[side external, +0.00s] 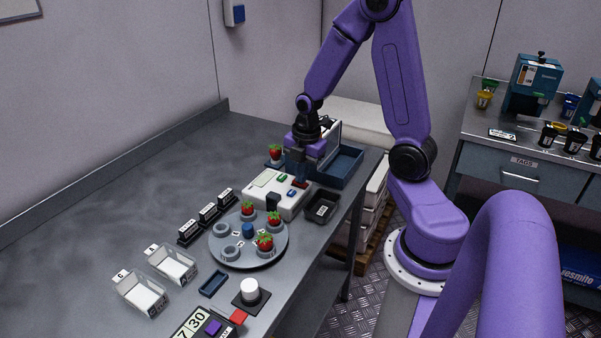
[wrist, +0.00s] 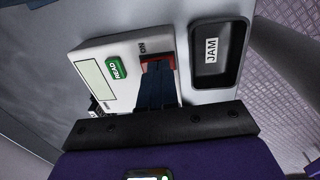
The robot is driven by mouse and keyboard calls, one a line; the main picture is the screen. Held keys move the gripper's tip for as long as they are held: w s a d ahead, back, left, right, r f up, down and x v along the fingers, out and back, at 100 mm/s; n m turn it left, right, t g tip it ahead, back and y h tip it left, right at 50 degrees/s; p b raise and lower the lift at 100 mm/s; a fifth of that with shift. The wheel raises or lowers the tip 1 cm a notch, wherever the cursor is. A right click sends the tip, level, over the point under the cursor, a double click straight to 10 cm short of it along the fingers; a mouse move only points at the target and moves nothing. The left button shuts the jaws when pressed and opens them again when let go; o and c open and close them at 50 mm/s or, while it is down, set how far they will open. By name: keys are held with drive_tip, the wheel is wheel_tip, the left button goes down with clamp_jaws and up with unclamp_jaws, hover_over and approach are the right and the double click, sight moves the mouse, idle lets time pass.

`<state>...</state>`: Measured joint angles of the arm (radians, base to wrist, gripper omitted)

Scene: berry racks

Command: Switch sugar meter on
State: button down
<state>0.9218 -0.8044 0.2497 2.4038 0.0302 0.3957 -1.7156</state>
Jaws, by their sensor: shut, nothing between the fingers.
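The sugar meter is a cream box (side external: 268,187) on the grey bench in the side view; it also fills the middle of the wrist view (wrist: 98,53). Its top carries a pale display (wrist: 92,84), a green READ button (wrist: 117,70) and a red switch (wrist: 171,62) by an "ON" label. My gripper (wrist: 158,72) is shut and empty, its blue fingertips at the red switch and covering part of it. Whether they touch it or hover just above is unclear. In the side view my gripper (side external: 301,180) points down over the meter's right end. The switch position is hidden.
A black JAM tray (wrist: 218,55) sits close beside the meter. A blue bin (side external: 345,165) stands behind my gripper. A round grey turntable (side external: 232,257) with strawberries is in front of the meter.

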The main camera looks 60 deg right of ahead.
drive_tip(key=shift+r, duration=0.1)
wheel_tip(320, 180, up, 14)
drive_tip(key=s, duration=0.2)
idle(0.5)
drive_tip(key=shift+f, duration=0.2)
drive_tip(key=shift+w+t, duration=0.3)
drive_tip(key=shift+w, duration=0.4)
drive_tip(key=f, duration=0.4)
drive_tip(key=w+f, duration=0.1)
drive_tip(key=f, duration=0.4)
drive_tip(key=w+f, duration=0.1)
drive_tip(key=f, duration=0.3)
drive_tip(key=shift+f, duration=0.4)
